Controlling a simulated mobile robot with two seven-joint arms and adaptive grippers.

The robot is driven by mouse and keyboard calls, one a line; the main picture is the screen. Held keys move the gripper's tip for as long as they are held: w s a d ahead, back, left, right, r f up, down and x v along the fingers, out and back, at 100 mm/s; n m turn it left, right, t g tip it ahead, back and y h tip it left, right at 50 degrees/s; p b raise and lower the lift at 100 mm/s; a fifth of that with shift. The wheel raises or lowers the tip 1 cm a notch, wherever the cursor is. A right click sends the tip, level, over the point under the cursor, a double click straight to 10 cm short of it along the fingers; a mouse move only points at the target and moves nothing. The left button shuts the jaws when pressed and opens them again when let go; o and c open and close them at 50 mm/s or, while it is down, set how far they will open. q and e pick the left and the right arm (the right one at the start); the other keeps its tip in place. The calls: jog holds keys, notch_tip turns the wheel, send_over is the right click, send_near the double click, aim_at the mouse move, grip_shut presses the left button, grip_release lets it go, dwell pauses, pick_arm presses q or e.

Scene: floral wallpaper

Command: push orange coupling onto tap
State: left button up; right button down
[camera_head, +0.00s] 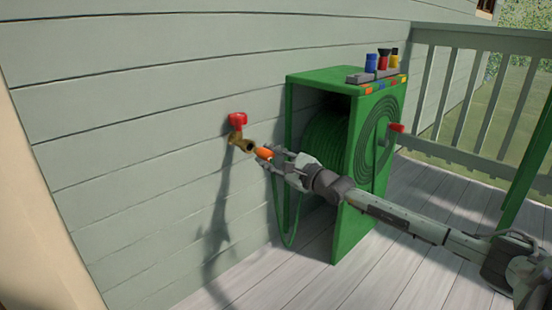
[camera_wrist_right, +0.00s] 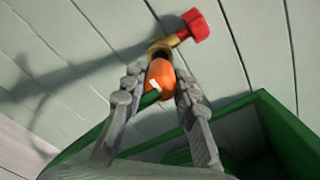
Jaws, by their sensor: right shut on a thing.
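A brass tap with a red handle (camera_head: 237,121) sticks out from the wall in the head view. In the right wrist view its brass body (camera_wrist_right: 174,40) and red handle (camera_wrist_right: 195,25) are at the top. The orange coupling (camera_head: 264,153) is close to the tap's spout. My right gripper (camera_head: 274,159) is shut on it. In the right wrist view the coupling (camera_wrist_right: 160,77) sits between the two fingers (camera_wrist_right: 158,92), in line with the spout. Its far end overlaps the spout's mouth in the picture; I cannot tell whether it touches. My left gripper is not in view.
A green hose reel box (camera_head: 350,220) with a coiled green hose (camera_head: 330,145) stands right of the tap, close beside my arm. A green hose (camera_head: 288,240) hangs below my gripper. Small coloured fittings (camera_head: 383,62) stand on the box. A railing (camera_head: 480,80) borders the deck.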

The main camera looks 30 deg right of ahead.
aim_at(259, 152)
jog(key=shift+w+a+r, duration=0.1)
jog(key=shift+w, duration=0.45)
jog(key=shift+w+a, duration=0.15)
jog(key=shift+w, duration=0.6)
jog(key=shift+w+a, duration=0.15)
jog(key=shift+w, duration=0.55)
dwell(1.2)
jog(key=c, duration=1.1)
grip_release()
jog(key=shift+s+d+f, duration=0.1)
jog(key=shift+s+f, duration=0.1)
jog(key=shift+s, duration=0.4)
jog(key=s, duration=0.3)
jog(key=s+d, duration=0.1)
jog(key=s, duration=0.3)
jog(key=s+d, duration=0.1)
jog(key=s, duration=0.2)
jog(key=shift+s+r, duration=0.15)
jog(key=shift+s, duration=0.15)
